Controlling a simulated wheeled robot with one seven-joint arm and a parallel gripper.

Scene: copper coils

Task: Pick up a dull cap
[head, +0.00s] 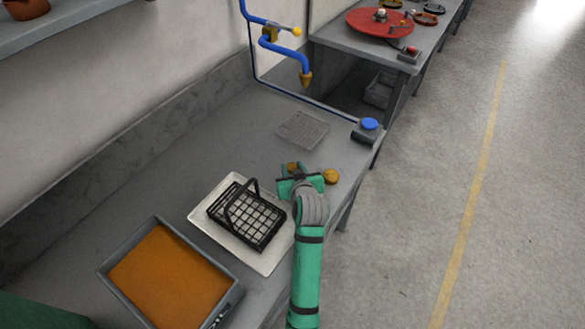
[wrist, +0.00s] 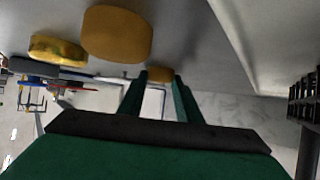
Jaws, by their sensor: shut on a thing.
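My gripper (head: 293,174) reaches over the grey bench from the front, at its right part. In the wrist view its two green fingers (wrist: 160,82) are closed around a small dull orange-brown cap (wrist: 158,73). The held cap (head: 292,166) shows just past the gripper in the head view. I cannot tell whether it touches the bench. In the wrist view, a larger dull ochre cap (wrist: 118,33) and a shinier yellow cap (wrist: 58,50) lie beside the fingers, apart from them. In the head view a yellow-brown cap (head: 331,176) shows right of my gripper.
A white tray (head: 204,218) with a black wire basket (head: 246,215) stands left of my gripper. A grey bin of orange material (head: 170,275) is nearer. A wire mesh (head: 302,129), a blue button box (head: 368,128) and a blue pipe with nozzle (head: 285,50) are farther back.

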